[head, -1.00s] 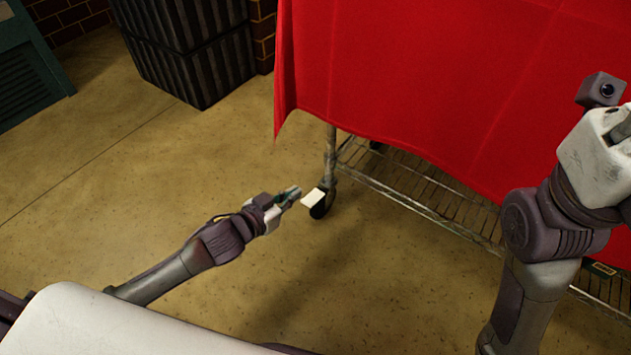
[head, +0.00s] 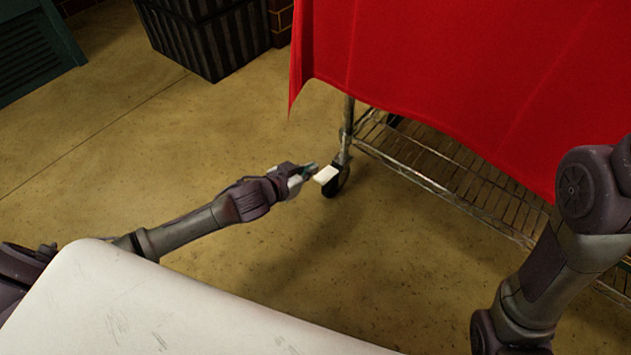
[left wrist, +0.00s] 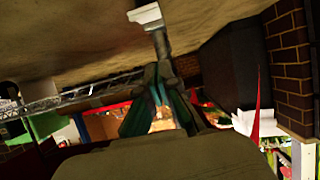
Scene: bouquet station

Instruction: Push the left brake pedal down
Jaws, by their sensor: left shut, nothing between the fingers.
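The left brake pedal (head: 326,174) is a small pale tab at the caster wheel (head: 342,181) under the near left leg of the cart. My left gripper (head: 311,168) is low near the floor, just left of the pedal and very close to it. Its fingers are shut and empty. I cannot tell whether they touch the pedal. In the left wrist view the shut fingertips (left wrist: 158,75) point toward the pale pedal (left wrist: 145,15) at the top edge. My right arm shows at the right edge of the head view, but its gripper is out of frame.
The cart has a wire bottom shelf (head: 437,172) and a red cloth (head: 440,75) hanging over its upper part. A dark ribbed bin (head: 215,35) stands at the back. The floor (head: 180,130) left of the cart is clear.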

